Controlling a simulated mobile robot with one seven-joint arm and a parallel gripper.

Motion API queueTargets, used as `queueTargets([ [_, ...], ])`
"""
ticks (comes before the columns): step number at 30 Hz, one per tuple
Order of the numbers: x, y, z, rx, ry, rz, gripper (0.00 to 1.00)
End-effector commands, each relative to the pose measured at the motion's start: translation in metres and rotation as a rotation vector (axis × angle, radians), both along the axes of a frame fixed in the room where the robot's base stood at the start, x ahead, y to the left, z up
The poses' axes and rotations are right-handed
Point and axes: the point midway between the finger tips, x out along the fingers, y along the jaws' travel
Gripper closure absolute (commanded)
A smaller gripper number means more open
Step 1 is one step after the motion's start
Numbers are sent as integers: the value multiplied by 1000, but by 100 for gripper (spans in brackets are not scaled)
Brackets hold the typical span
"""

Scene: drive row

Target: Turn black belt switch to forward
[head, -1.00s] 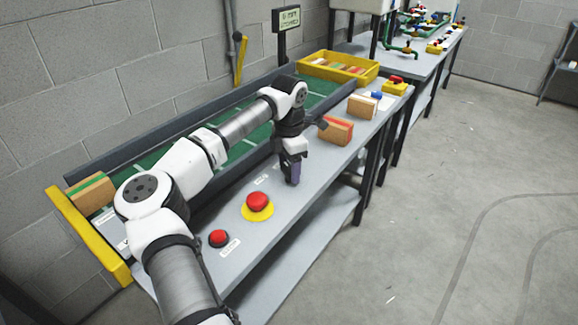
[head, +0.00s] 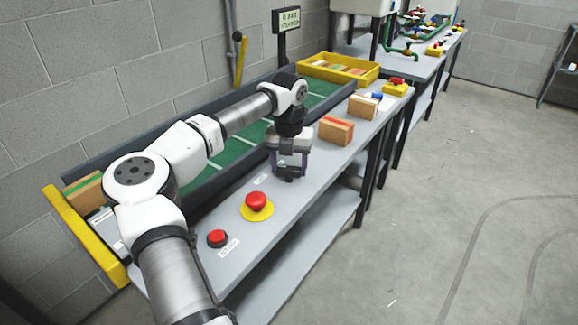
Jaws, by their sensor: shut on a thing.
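My gripper (head: 289,174) points down over the grey bench top, right of the red mushroom button on its yellow plate. It is shut on the black belt switch (head: 289,171), which shows as a small dark shape between the fingers. The fingers cover most of the switch, so I cannot tell which way it points.
A red mushroom button (head: 256,201) and a smaller red button (head: 217,238) stand left. Brown boxes (head: 336,131) lie to the right. The green conveyor belt (head: 230,153) runs behind my arm, with a yellow bin (head: 338,72) at its far end. A sign (head: 287,20) stands behind.

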Motion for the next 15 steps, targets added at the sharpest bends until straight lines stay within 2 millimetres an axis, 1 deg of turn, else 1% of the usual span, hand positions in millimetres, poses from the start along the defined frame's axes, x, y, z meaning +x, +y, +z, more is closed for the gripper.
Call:
queueTargets([
  [6, 0, 1, 0, 2, 0, 166, 63],
  [15, 0, 1, 0, 3, 1, 312, 63],
])
